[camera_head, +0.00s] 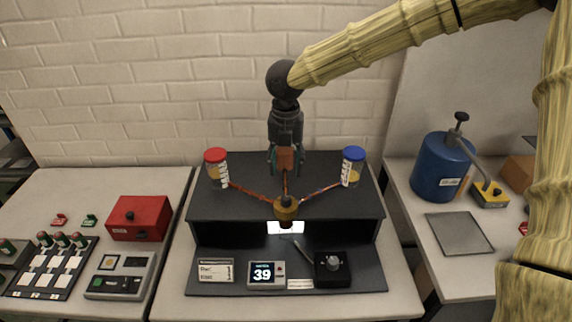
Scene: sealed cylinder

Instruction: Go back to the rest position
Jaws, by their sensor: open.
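My gripper (286,163) hangs pointing down above the middle of the black bench unit (335,207). It is open, and an orange-brown part shows at its fingers; I cannot tell whether that belongs to the gripper. A brass-coloured knob piece (287,209) stands just below and in front of it, with orange rods running out to both sides. A red-capped jar (216,168) stands to the left of the gripper and a blue-capped jar (352,166) to the right, both apart from it.
A display reading 39 (264,274) and a black knob box (332,268) sit at the unit's front. A red box (139,217) stands on the left table. A blue cylinder (439,167) and a grey plate (459,233) are on the right table. A brick wall rises behind.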

